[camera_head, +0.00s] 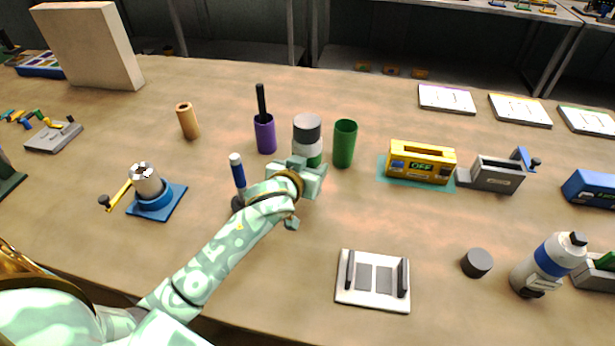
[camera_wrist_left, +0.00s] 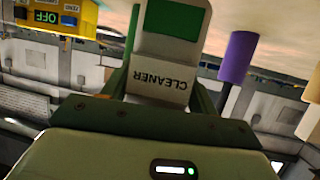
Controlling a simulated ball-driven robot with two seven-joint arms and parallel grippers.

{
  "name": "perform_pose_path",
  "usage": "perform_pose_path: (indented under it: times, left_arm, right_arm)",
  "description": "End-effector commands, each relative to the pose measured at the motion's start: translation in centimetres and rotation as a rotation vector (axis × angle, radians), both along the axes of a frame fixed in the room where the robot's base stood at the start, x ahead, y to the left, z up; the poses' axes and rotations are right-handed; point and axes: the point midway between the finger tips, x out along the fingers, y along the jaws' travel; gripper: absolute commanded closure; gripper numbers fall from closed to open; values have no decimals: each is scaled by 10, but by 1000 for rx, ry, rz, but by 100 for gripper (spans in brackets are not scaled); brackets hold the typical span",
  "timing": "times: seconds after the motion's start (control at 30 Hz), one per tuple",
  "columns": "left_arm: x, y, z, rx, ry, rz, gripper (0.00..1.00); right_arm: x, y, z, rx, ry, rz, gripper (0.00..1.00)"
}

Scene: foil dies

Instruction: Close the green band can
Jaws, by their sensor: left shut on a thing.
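The green band can (camera_head: 308,143) is white with a green band and stands upright in the middle of the table. A dark grey cap (camera_head: 307,124) sits on its top. My left gripper (camera_head: 309,170) is shut on the can's lower part from the near side. In the left wrist view the can (camera_wrist_left: 165,82) is upside down between the fingers, with its CLEANER label and green band showing; its top is out of that view. A second dark grey cap (camera_head: 477,262) lies on the table at the right. My right gripper is not in view.
A green cup (camera_head: 344,144) stands close right of the can; a purple holder (camera_head: 265,134) stands left. A blue marker (camera_head: 238,171) is beside my left forearm. A blue band can (camera_head: 552,262) with an exposed nozzle is at right. A white tray (camera_head: 373,295) lies in front.

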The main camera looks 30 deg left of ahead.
Motion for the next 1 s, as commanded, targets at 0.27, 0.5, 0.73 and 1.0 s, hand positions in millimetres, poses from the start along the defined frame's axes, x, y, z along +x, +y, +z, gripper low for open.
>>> perform_pose_path:
  times: [0.27,0.5,0.73,1.0]
  left_arm:
    - [6,3,-9,2,-1,0,82]
    - [7,4,-42,1,0,0,82]
    - [7,3,-39,0,-2,-1,82]
    - [7,3,-42,1,1,0,19]
  right_arm:
    - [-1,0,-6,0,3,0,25]
    - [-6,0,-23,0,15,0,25]
    - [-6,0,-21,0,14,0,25]
    - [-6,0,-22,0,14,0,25]
